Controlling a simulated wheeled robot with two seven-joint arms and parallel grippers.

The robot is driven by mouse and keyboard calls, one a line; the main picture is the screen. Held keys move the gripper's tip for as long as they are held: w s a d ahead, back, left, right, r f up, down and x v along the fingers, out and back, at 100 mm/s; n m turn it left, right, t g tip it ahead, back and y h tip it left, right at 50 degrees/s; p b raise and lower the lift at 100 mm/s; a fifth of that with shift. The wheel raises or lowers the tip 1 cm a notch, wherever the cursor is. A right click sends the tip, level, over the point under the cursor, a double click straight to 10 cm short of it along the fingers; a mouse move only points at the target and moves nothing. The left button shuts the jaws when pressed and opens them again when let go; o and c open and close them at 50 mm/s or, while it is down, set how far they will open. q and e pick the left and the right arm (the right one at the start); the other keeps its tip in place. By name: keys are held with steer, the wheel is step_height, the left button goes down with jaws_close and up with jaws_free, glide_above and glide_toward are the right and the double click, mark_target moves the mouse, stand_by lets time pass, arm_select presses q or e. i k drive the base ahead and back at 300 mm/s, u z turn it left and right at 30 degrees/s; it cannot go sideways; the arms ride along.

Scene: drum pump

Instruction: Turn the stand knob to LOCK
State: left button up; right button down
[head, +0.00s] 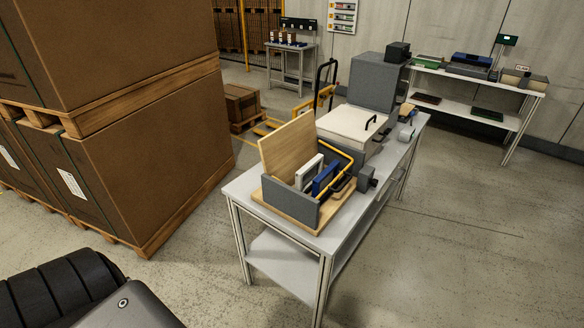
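No drum pump or stand knob with a LOCK mark can be made out in the head view. A small dark grey block (367,178) sits at the right edge of the near workbench (245,187); I cannot tell whether it carries a knob. Beside it is a wooden-based holder (290,216) with a grey front wall, a wooden back board (287,146), a white frame (308,172), a blue piece (325,178) and a yellow bar. Neither of my grippers is in view; only a dark part of my own body shows at bottom left.
A white-lidded case (352,130) and a tall grey box (374,82) stand farther along the bench. Large cartons on pallets (140,150) block the left. A pallet jack (325,90) stands behind. A shelf table (480,78) is at back right. Floor to the right is clear.

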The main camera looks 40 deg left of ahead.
mark_target(374, 182)
steer(key=u, duration=0.2)
steer(key=i, duration=1.2)
steer(key=u, duration=0.8)
